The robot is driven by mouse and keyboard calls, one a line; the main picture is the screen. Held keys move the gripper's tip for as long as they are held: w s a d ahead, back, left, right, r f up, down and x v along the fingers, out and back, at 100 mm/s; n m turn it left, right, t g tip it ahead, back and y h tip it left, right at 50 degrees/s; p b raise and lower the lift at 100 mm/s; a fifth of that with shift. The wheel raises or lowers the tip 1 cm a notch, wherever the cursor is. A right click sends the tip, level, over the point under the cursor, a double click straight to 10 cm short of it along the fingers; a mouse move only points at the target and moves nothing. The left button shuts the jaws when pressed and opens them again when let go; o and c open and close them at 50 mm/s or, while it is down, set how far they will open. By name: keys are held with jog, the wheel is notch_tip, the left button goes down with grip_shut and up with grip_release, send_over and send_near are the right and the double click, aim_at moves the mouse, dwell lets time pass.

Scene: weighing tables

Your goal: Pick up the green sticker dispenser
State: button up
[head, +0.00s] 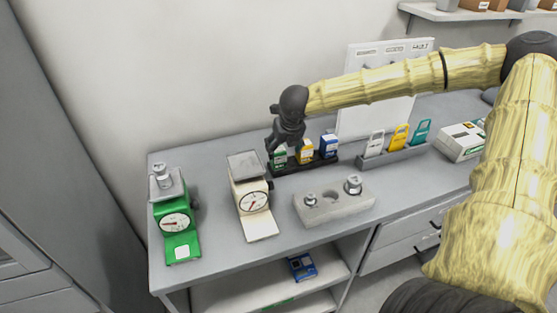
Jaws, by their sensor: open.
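A small green dispenser (280,159) with a pale label stands at the left end of a low black rack (318,163) on the grey table. A yellow one (306,153) and a blue one (329,147) stand to its right in the same rack. My gripper (279,148) is open and points down, its fingertips at or just over the top of the green dispenser and partly covering it. I cannot tell whether they touch it.
A green scale (178,221) with a weight on it and a cream scale (252,202) stand to the left. A grey block with weights (334,207) lies in front. Coloured tags (399,138) stand in a holder to the right. A white board (372,118) stands behind.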

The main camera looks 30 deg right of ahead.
aim_at(280, 151)
jog(key=shift+w+f, duration=0.85)
jog(key=shift+s+d+r, duration=0.1)
jog(key=shift+s+r, duration=0.1)
jog(key=shift+s, duration=0.4)
jog(key=shift+f, duration=0.1)
jog(key=shift+w+a+f+p, duration=0.3)
jog(key=shift+w+f+p, duration=0.3)
jog(key=shift+f, duration=0.2)
jog(key=shift+w+f, duration=0.15)
jog(key=shift+f, duration=0.15)
jog(key=shift+f+p, duration=0.35)
jog(key=shift+f, duration=0.1)
jog(key=shift+x, duration=0.95)
jog(key=shift+r, duration=0.1)
